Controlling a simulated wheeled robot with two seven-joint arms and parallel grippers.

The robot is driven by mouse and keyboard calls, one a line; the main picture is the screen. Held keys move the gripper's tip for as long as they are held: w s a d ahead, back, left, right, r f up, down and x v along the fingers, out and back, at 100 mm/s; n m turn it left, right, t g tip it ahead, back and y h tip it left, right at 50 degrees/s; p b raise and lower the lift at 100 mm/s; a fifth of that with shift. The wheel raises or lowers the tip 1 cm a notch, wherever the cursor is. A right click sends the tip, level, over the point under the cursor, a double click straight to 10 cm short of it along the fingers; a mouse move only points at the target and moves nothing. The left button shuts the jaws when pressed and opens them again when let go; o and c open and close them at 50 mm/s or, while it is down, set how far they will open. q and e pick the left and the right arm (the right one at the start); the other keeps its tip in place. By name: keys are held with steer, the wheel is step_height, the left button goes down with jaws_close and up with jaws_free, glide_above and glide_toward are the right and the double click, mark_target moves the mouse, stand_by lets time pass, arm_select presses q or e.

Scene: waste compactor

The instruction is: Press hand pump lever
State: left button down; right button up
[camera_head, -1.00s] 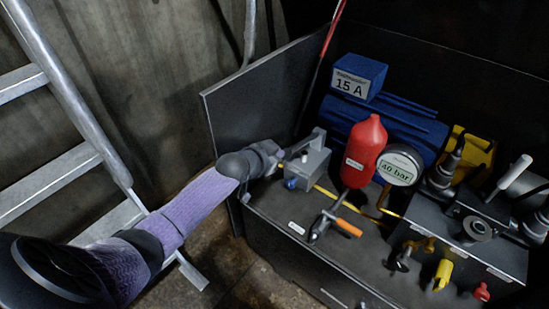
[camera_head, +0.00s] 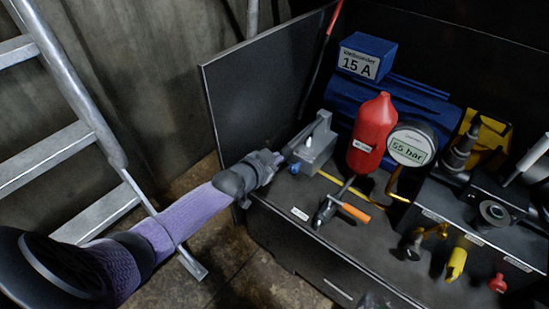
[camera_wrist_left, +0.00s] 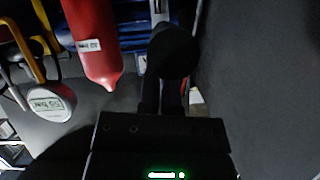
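The hand pump is the small grey metal box (camera_head: 316,152) on the left of the dark bench top. A dark bar runs from it down and left towards my left gripper (camera_head: 284,156), and I take this bar as the lever. My left gripper is at the bar's near end, left of the box. In the left wrist view a dark rounded end (camera_wrist_left: 175,52) covers the fingertips, so I cannot tell whether they are closed around the bar. A round gauge (camera_head: 411,147) reads 55 bar. My right gripper is in neither view.
A red cylinder (camera_head: 371,135) stands close right of the pump, and an orange-handled valve (camera_head: 354,212) is in front. A blue motor labelled 15 A (camera_head: 360,62) is behind. An upright dark panel (camera_head: 262,85) borders the bench's left, and a ladder (camera_head: 70,85) leans farther left.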

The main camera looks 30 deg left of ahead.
arm_select(q)
steer(key=shift+s+f, duration=0.35)
steer(key=shift+f, duration=0.25)
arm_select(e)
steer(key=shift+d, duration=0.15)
arm_select(q)
step_height(320, 180, up, 5)
steer(key=p, duration=0.5)
steer(key=f+p+v, duration=0.1)
steer(key=p+v, duration=0.4)
steer(key=v, duration=0.4)
steer(key=shift+s+d, duration=0.35)
steer(key=shift+s, duration=0.1)
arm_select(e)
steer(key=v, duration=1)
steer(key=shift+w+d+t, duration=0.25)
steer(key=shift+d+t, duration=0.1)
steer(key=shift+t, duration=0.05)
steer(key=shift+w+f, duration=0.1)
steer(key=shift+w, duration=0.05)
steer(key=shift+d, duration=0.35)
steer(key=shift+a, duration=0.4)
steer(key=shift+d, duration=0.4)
